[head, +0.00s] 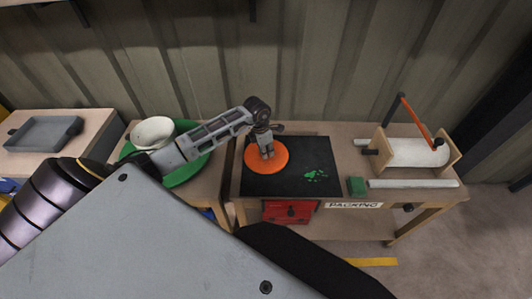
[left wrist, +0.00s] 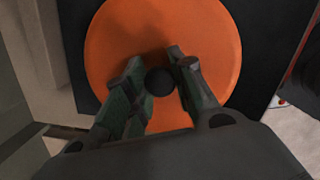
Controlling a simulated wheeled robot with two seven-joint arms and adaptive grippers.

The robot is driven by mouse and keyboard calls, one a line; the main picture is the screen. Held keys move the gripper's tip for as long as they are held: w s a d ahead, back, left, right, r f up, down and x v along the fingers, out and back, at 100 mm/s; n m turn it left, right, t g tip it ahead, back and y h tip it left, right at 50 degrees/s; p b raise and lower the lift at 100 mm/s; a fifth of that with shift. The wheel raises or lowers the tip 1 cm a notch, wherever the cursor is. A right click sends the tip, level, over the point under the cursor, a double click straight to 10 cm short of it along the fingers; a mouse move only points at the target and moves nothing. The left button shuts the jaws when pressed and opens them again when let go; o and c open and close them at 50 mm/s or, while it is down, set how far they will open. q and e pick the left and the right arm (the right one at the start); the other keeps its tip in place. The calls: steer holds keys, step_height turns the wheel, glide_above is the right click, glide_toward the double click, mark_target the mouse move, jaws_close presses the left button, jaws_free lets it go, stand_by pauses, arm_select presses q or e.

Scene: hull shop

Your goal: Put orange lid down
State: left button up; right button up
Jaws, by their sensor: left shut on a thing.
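The orange lid (head: 257,164) is a flat round disc at the left part of the black mat (head: 262,187) on the packing bench. My left gripper (head: 267,154) is over the middle of the lid, pointing down. In the left wrist view, the lid (left wrist: 205,35) fills the middle, and the fingers (left wrist: 160,85) are shut on its dark round knob (left wrist: 159,81). The lid lies on or just above the mat; I cannot tell which. My right gripper is not in view.
A roll holder with an orange handle (head: 420,119) stands at the right. A white bowl (head: 152,132) sits on a green disc (head: 187,176) at the left.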

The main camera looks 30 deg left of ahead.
arm_select(q)
steer(key=shift+f, duration=0.85)
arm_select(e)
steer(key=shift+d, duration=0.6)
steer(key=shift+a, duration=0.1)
arm_select(q)
steer(key=shift+f, duration=0.1)
steer(key=o, duration=1)
steer(key=shift+o, duration=0.2)
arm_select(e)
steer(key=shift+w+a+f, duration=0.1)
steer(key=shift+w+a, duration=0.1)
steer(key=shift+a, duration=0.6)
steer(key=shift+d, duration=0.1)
